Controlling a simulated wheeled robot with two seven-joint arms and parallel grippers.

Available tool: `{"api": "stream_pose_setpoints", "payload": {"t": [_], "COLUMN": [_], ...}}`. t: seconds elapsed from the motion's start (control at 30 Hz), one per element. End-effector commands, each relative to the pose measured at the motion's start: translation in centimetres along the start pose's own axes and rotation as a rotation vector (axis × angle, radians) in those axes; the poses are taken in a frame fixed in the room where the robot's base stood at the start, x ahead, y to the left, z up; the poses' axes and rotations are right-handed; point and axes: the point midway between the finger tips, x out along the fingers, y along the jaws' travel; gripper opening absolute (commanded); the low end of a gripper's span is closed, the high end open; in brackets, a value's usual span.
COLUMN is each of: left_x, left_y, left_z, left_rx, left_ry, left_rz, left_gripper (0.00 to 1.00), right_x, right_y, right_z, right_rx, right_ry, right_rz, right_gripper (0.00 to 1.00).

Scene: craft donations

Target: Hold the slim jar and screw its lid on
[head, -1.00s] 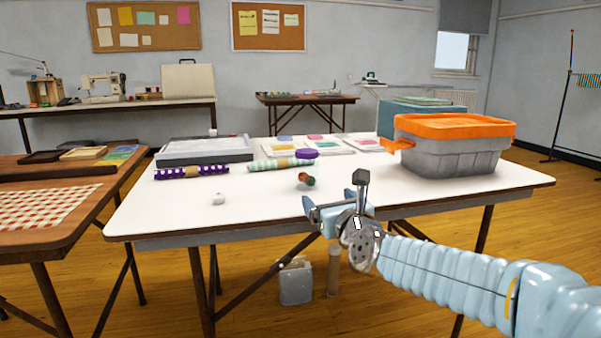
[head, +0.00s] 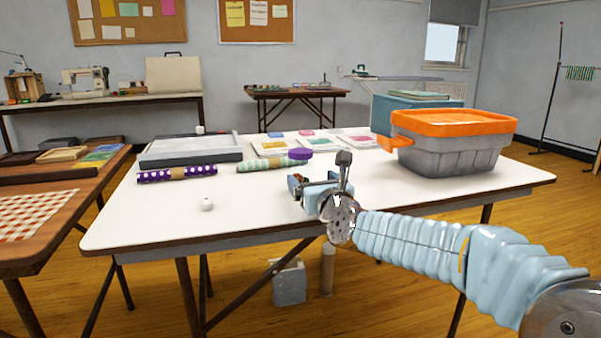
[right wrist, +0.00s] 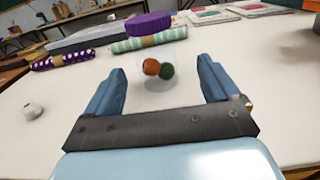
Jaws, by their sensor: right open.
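A slim clear jar (right wrist: 160,86) with orange and green beads low inside stands upright on the white table. A purple lid (head: 300,154) is at its top, also in the right wrist view (right wrist: 150,25); I cannot tell whether it is threaded. The jar's clear wall is hard to make out. My right gripper (head: 303,184) is open and level in front of the jar. In the right wrist view its two blue fingers (right wrist: 165,84) are on either side of the jar's lower part, with gaps. In the head view the gripper partly hides the beads. My left gripper is not in view.
A green striped roll (head: 262,166) lies behind the jar, a purple dotted roll (head: 205,171) farther left. A small white object (head: 207,203) sits left on the table. A grey bin with an orange lid (head: 450,155) stands right. The table's front middle is clear.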

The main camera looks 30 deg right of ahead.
Motion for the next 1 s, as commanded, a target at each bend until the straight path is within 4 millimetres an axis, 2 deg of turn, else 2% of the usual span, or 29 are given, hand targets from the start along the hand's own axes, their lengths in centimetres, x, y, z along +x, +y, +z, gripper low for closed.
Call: {"api": "stream_pose_setpoints", "payload": {"t": [0.1, 0.2, 0.67, 0.87, 1.0], "left_x": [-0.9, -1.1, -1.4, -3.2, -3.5], "left_y": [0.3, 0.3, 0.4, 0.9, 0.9], "left_z": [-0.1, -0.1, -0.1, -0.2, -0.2], "left_rx": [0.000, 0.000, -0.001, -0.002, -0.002], "left_ry": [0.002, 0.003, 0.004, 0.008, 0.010], "left_rz": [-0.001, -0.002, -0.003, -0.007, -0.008], "left_gripper": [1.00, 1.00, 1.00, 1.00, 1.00], "right_x": [2.3, 3.4, 4.3, 7.2, 8.8], "right_y": [0.0, 0.0, 0.1, 0.8, 0.8], "right_z": [0.2, 0.2, 0.1, 0.4, 0.2], "right_rx": [0.003, 0.003, 0.002, 0.006, 0.004], "right_ry": [0.003, 0.001, 0.001, 0.003, 0.000], "right_rz": [0.001, 0.000, 0.000, 0.001, 0.000], "right_gripper": [0.89, 0.89, 0.89, 0.89, 0.89]}}
